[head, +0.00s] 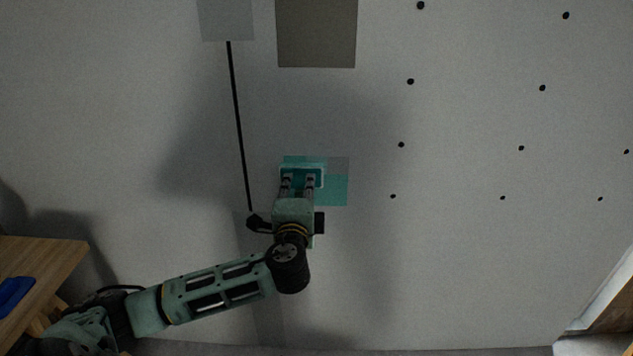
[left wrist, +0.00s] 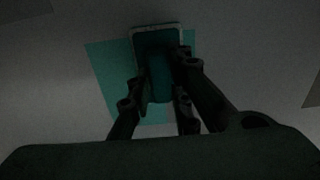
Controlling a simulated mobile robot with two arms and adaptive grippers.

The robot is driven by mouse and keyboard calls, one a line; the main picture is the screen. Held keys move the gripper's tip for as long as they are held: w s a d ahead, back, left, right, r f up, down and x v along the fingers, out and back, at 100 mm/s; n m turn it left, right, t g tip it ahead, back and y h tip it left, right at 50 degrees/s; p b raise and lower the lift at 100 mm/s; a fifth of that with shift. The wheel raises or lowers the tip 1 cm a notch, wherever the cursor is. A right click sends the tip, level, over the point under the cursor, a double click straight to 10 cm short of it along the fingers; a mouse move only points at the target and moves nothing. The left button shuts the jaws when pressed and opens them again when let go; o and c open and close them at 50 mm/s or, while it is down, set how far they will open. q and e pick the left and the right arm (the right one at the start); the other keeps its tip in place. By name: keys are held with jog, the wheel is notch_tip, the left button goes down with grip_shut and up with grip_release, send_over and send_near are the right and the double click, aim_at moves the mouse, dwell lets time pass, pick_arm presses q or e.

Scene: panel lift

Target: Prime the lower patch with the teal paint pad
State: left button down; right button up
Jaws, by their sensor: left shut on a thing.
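The lower patch (head: 337,191) is a square on the grey wall, mostly teal, with a grey area at its upper right. In the left wrist view the patch (left wrist: 108,75) is teal around the pad. The teal paint pad (head: 316,168) has a pale rim and lies over the patch's upper left part; I cannot tell whether it touches the wall. It also shows in the left wrist view (left wrist: 158,38). My left gripper (head: 298,181) is shut on the pad's back, its fingers on both sides of the handle (left wrist: 160,75). My right gripper is not in view.
A brownish patch (head: 316,32) and a light grey panel (head: 226,18) are higher on the wall. A thin black line (head: 239,125) runs down from the panel. Black dots mark the wall at right. A wooden table (head: 50,262) with a blue item (head: 14,293) stands at lower left.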

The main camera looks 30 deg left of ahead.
pick_arm(q)
jog(key=w+d, duration=0.2)
jog(key=d, duration=0.1)
jog(key=w+d, duration=0.2)
jog(key=d, duration=0.2)
jog(key=w+d, duration=0.2)
jog(key=d, duration=0.1)
jog(key=shift+w+d, duration=0.15)
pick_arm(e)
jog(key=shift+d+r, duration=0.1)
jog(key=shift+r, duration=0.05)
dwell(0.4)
pick_arm(q)
jog(key=p+v, duration=0.2)
jog(key=v, duration=0.5)
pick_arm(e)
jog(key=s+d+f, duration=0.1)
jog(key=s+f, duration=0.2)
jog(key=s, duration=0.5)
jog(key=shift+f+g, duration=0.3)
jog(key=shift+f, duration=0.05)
